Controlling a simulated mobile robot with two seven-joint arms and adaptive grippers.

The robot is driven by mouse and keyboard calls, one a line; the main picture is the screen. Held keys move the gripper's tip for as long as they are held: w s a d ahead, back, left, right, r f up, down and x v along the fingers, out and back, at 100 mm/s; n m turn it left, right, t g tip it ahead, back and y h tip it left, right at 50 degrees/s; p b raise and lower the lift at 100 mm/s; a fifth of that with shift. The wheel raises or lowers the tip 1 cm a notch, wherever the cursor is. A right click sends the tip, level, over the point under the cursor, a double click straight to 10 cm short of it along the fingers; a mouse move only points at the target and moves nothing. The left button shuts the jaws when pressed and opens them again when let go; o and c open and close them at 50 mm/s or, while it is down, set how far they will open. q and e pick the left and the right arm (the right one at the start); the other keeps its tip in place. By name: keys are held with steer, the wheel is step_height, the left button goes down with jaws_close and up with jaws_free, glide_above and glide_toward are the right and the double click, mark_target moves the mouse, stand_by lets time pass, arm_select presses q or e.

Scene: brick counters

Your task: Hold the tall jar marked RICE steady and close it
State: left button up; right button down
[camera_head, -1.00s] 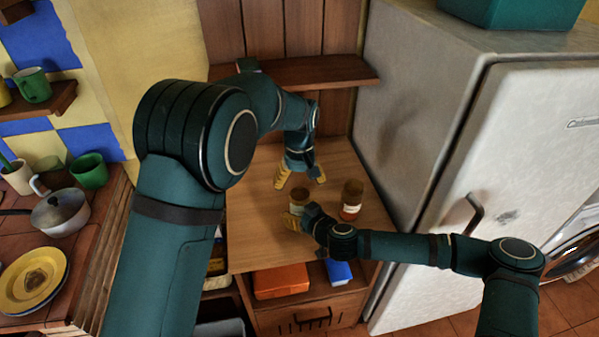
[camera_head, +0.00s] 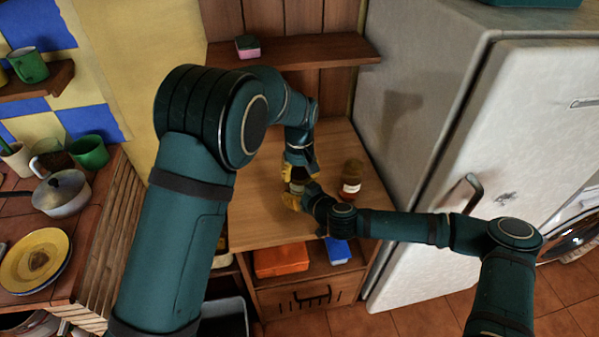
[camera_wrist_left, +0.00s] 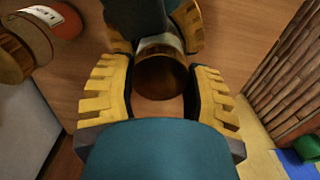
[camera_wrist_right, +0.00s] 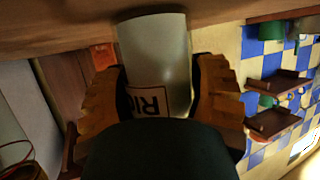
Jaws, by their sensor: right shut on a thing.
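The RICE jar (camera_wrist_right: 160,58) stands upright between the fingers of my right gripper in the right wrist view; part of its label, "RI", shows. My right gripper (camera_head: 297,198) is shut on its body from the side. In the left wrist view the jar's round brown top (camera_wrist_left: 162,76) lies between the yellow fingers of my left gripper (camera_wrist_left: 160,90). My left gripper comes from above, open around this top, with little gap. I cannot tell whether the lid sits fully down. In the head view the jar is largely hidden by both grippers.
A second jar (camera_head: 351,179) with a brown lid and red contents stands to the right on the wooden counter (camera_head: 258,215). A shelf (camera_head: 310,50) with a sponge (camera_head: 247,46) is behind. The fridge (camera_head: 440,150) stands close on the right. The counter's front left is free.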

arm_select(q)
steer(key=shift+m, duration=1.2)
steer(key=o, duration=1.2)
steer(key=shift+o, duration=0.2)
steer(key=shift+r, duration=2.3)
steer(key=o, duration=0.3)
steer(key=shift+o, duration=0.2)
